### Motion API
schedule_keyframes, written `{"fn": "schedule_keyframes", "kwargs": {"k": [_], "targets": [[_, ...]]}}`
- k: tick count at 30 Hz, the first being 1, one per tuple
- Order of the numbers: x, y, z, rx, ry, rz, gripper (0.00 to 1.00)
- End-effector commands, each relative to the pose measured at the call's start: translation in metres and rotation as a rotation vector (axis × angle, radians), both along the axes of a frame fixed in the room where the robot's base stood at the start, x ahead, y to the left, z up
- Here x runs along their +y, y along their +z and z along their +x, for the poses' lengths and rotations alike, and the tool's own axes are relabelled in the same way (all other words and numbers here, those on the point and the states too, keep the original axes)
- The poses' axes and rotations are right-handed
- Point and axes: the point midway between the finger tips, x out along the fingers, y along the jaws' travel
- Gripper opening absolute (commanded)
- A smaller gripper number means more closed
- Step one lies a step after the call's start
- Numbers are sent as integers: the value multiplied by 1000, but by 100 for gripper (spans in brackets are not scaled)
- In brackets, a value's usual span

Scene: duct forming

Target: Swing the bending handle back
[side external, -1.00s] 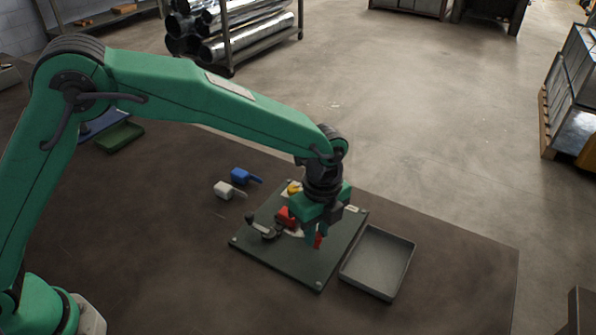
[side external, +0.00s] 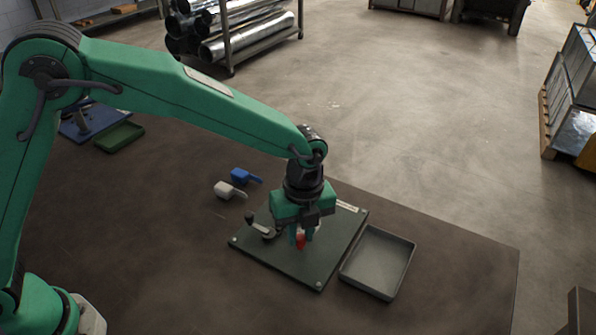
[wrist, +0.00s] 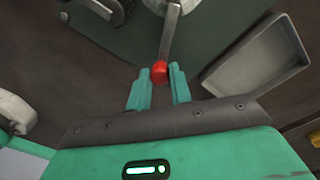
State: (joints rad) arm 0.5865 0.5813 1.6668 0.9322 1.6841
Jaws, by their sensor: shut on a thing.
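The bending handle (wrist: 172,38) is a grey metal bar with a red knob (wrist: 160,72) at its end. My gripper (wrist: 161,76) is shut on that knob, with one teal finger on each side in the wrist view. In the side external view my gripper (side external: 300,238) points down over the dark base plate (side external: 285,262), with the red knob low between its fingers. A grey clamp-like part with a black-tipped lever (side external: 262,229) sits on the plate to the left. Most of the bender's middle is hidden behind my gripper.
An empty grey tray (side external: 408,266) stands just right of the plate. A blue part (side external: 242,177) and a white part (side external: 224,190) lie behind the plate to the left. A green tray (side external: 120,138) is farther left. The table's left front is clear.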

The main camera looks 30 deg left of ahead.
Motion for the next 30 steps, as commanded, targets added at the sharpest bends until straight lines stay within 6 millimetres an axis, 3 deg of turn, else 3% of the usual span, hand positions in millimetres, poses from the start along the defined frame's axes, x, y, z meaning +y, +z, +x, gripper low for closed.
{"fn": "schedule_keyframes", "kwargs": {"k": [1,4,17,30], "targets": [[1,0,-2,8,-1,5,23],[1,0,-2,7,0,4,42],[1,4,-1,3,1,3,43],[-1,53,1,2,1,1,43]]}}
